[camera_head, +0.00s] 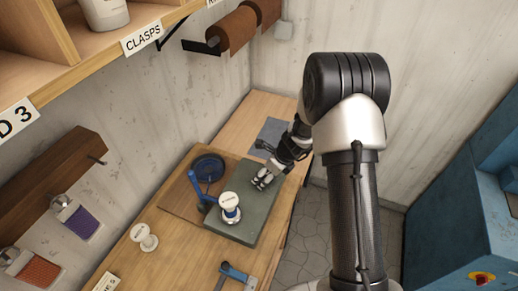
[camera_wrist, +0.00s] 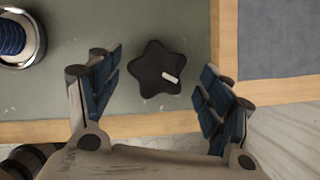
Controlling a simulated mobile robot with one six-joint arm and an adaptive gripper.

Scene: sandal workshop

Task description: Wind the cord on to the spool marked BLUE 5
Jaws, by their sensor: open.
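A white-topped spool with blue cord (camera_head: 230,207) stands on the grey-green plate (camera_head: 262,208); the lettering on its top is too small to read. Its blue winding and metal flange show at the wrist view's upper left (camera_wrist: 14,40). A blue crank-like arm (camera_head: 199,191) is beside it, near a dark blue round dish (camera_head: 208,168). A black star-shaped knob with a white mark (camera_wrist: 160,70) is on the plate. My gripper (camera_head: 263,180) is open and empty above the plate, its blue-padded fingers on either side of the knob in the wrist view (camera_wrist: 160,84). I cannot tell the height gap.
Another white spool (camera_head: 144,238) stands on the wooden bench (camera_head: 172,262). A blue clamp-like tool (camera_head: 236,274) lies at the front. A shelf labelled CLASPS (camera_head: 142,38) overhangs the back left. A grey mat (camera_head: 272,134) lies on the bench beyond the plate.

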